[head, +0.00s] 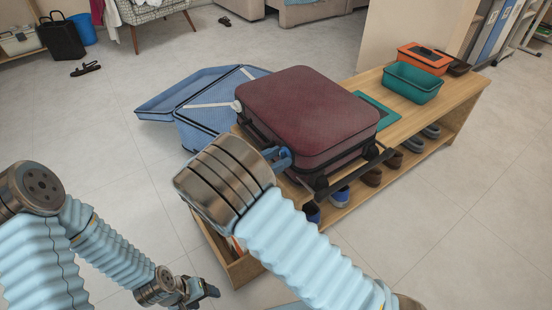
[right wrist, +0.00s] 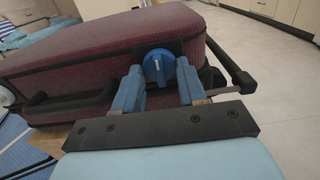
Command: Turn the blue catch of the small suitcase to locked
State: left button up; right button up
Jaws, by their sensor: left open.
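The small maroon suitcase (head: 305,112) lies flat on the wooden bench. In the right wrist view the suitcase (right wrist: 95,55) shows its side with a round blue catch (right wrist: 158,66) on a dark plate; a pale mark shows on the catch. My right gripper (right wrist: 158,82) has its two blue fingers on either side of the catch, close against it. In the head view the right gripper (head: 280,158) is at the suitcase's near side, and my wrist hides the catch. My left gripper (head: 206,290) is open and empty, low over the floor at the bottom.
An open blue suitcase (head: 205,98) lies on the floor behind the bench (head: 455,92). A teal bin (head: 412,83) and an orange box (head: 424,58) stand on the bench's far end. Shoes (head: 412,145) line its lower shelf. The floor at left and right is mostly clear.

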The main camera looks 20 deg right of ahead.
jog(key=shift+c, duration=1.1)
jog(key=shift+m, duration=0.3)
jog(key=m+b, duration=0.1)
jog(key=m, duration=0.2)
jog(key=shift+f+m+b, duration=0.1)
jog(key=shift+m+b, duration=0.2)
jog(key=m+b, duration=0.2)
jog(key=m, duration=0.2)
jog(key=shift+m, duration=0.3)
jog(key=m+b, duration=0.3)
jog(key=m, duration=0.1)
jog(key=shift+m, duration=0.3)
jog(key=shift+m+b, duration=1.55)
jog(key=shift+m, duration=0.65)
jog(key=o, duration=1)
jog(key=shift+w+r, duration=0.1)
jog(key=shift+r, duration=0.1)
